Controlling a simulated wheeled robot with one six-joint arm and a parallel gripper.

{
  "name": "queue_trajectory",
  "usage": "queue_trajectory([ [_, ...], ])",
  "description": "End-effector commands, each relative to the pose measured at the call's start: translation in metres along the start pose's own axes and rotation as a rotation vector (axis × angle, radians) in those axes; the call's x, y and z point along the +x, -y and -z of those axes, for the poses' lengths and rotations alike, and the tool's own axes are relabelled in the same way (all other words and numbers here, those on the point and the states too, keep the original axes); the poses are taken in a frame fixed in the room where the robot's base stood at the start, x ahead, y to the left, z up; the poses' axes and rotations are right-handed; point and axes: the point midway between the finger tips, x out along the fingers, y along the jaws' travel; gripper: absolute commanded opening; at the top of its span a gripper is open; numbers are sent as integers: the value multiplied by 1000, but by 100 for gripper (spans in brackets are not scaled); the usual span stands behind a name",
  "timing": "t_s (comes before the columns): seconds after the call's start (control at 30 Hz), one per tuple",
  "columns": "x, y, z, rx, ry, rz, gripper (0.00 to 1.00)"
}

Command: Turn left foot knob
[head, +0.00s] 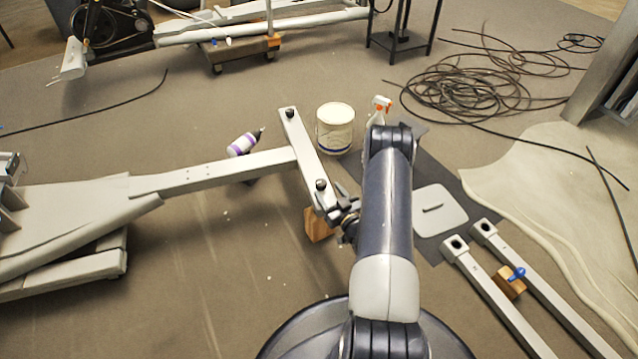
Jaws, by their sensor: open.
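A light grey crossbar (305,150) lies across the end of the long frame beam. It bears one dark knob (290,113) at its far end and another dark knob (321,185) at its near end. I cannot tell which one is the left foot knob. My gripper (334,212) is at the near end of the crossbar, close beside the near knob. Its jaws are open. My arm partly hides the gripper, and I cannot tell whether a finger touches the crossbar or knob.
A wooden block (318,226) stands under the crossbar's near end. A white bucket (335,128), a spray bottle (380,108) and a purple-labelled bottle (244,144) stand or lie nearby. Loose cables (450,92) cover the floor at upper right.

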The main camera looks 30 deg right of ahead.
Motion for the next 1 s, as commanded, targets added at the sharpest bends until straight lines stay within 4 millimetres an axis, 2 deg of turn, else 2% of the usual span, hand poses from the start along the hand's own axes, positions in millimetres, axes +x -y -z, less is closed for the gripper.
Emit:
queue_trajectory([
  [0.03, 11, 1, -2, -3, -5, 4, 57],
  [0.2, 40, 1, -2, -3, -3, 2, 57],
  [0.4, 57, 0, 0, -1, -1, 1, 57],
  [0.73, 60, 0, 0, 0, 0, 0, 56],
  [1.0, 60, 0, 0, 0, 0, 0, 34],
])
